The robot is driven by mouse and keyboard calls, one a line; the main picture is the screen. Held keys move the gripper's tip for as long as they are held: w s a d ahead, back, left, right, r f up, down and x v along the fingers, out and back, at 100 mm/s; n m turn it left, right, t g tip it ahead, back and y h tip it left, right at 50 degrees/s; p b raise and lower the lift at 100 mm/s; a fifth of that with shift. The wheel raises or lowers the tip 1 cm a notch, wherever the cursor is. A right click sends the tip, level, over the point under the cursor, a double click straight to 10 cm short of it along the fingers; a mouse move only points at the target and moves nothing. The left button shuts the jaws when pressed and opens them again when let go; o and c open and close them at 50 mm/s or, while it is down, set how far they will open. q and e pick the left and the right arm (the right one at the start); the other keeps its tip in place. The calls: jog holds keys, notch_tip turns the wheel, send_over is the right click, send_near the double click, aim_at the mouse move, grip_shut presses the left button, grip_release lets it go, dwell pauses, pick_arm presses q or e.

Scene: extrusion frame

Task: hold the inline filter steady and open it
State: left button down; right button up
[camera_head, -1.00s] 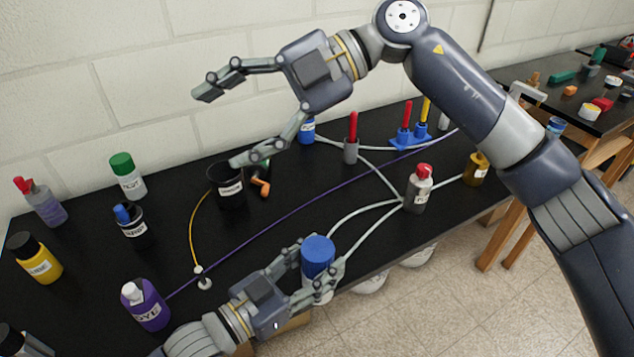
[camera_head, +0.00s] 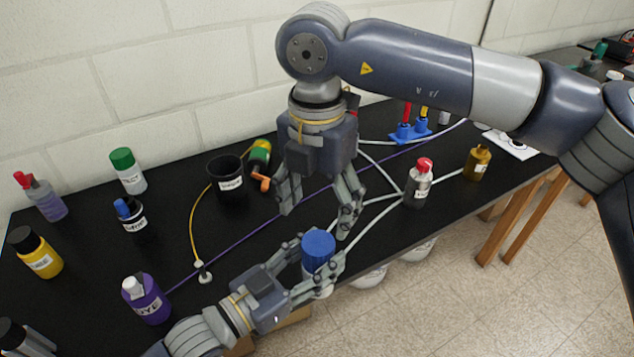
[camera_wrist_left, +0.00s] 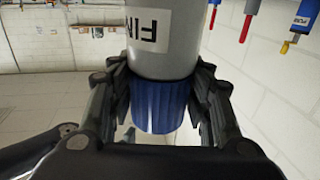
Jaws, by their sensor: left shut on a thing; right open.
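The inline filter shows its blue cap (camera_head: 318,246) on top, near the front edge of the black table. My left gripper (camera_head: 320,270) is shut on the filter, with fingers on both sides of it. In the left wrist view the filter's grey body (camera_wrist_left: 170,55) shows a partly cut label, and the fingers flank it near the blue cap (camera_wrist_left: 158,105). My right gripper (camera_head: 317,218) is open and points down, its fingers spread just above and behind the cap. It appears empty. The filter's lower body is mostly hidden in the head view.
Pale tubes (camera_head: 372,214) run behind the filter to a grey red-capped bottle (camera_head: 418,185). A purple line crosses the table to a purple dye bottle (camera_head: 146,299). A black cup (camera_head: 225,180) and several bottles stand at left. The table's front edge is close.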

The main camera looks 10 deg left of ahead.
aim_at(318, 240)
notch_tip(318, 240, down, 7)
dwell(0.3)
